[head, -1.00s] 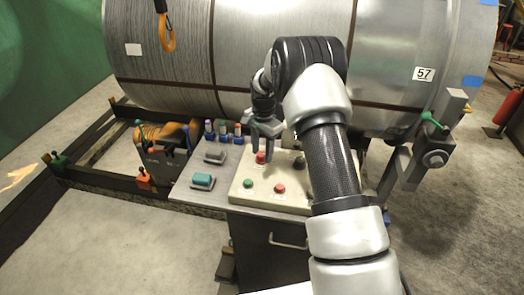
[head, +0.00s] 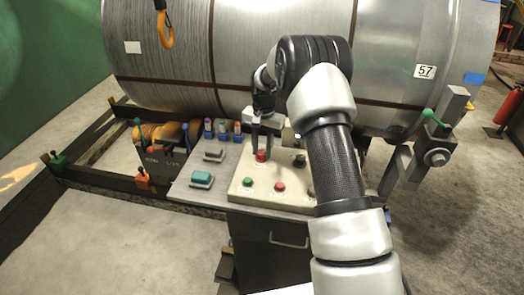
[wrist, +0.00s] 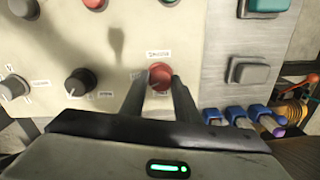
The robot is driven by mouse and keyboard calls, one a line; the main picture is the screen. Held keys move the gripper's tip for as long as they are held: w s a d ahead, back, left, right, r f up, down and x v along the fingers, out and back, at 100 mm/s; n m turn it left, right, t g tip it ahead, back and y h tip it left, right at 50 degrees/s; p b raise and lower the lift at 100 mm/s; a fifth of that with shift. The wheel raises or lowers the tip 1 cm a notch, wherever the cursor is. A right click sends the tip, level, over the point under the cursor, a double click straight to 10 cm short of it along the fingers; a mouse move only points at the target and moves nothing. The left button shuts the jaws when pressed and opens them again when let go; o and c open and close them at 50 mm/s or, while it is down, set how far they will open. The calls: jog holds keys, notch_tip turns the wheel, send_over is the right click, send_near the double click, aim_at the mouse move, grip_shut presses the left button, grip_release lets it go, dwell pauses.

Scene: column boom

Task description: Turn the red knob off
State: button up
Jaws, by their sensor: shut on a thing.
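The red knob (head: 261,156) stands at the back of the cream control panel (head: 238,196). My gripper (head: 262,151) points down at it, with one finger on each side. In the wrist view the round red knob (wrist: 160,75) sits between the two dark fingertips of my gripper (wrist: 159,82), which is shut on it. A small label lies beside the knob, but its text is too small to read surely. The knob's lower sides are partly hidden by the fingers.
A green button (head: 247,181) and a red button (head: 280,187) sit at the panel's front. A black knob (head: 299,160) is right of the gripper. Teal (head: 202,178) and grey rocker switches lie left. A big metal coil (head: 280,60) stands close behind.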

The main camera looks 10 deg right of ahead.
aim_at(263, 151)
jog(key=n, duration=0.3)
jog(key=shift+n+b, duration=0.3)
jog(key=shift+n, duration=0.1)
jog(key=n, duration=0.3)
jog(key=shift+n, duration=0.3)
jog(key=n, duration=0.5)
jog(key=shift+w+n, duration=0.1)
jog(key=shift+n, duration=0.3)
jog(key=o, duration=1)
jog(key=shift+o, duration=0.2)
notch_tip(263, 151, up, 18)
jog(key=shift+w+d+f, duration=0.15)
jog(key=shift+d+f, duration=0.05)
jog(key=shift+f, duration=0.05)
jog(key=shift+r, duration=0.1)
